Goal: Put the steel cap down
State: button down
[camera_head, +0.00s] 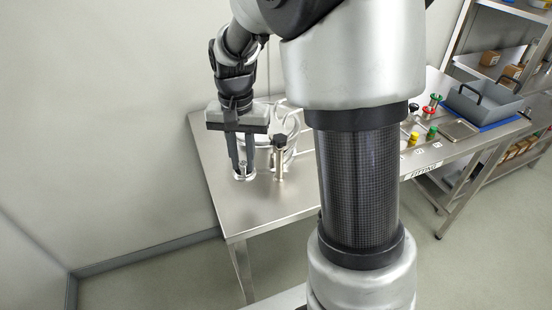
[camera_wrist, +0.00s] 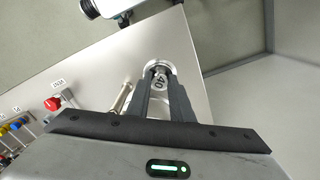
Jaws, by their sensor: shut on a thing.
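My gripper (camera_head: 240,172) points down over the left end of the steel table (camera_head: 250,215). Its two fingers are shut on the steel cap (camera_head: 243,177), a small round metal piece at the fingertips. In the wrist view the cap (camera_wrist: 158,67) shows as a pale ring with a dark marking like "40" near it, between the fingertips of my gripper (camera_wrist: 161,80). The cap is at or very close to the tabletop; I cannot tell whether it touches. The fingers hide part of it.
Coloured fittings (camera_head: 414,138) and a grey bin (camera_head: 484,103) lie farther right. The table's front left is clear.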

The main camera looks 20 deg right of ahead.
aim_at(245, 171)
notch_tip(245, 171, down, 5)
jog(key=shift+s+r, duration=0.1)
jog(key=shift+s, duration=0.05)
jog(key=shift+f+b, duration=0.5)
jog(key=shift+f, duration=1.95)
jog(key=c, duration=1.6)
grip_release()
jog(key=shift+o, duration=0.2)
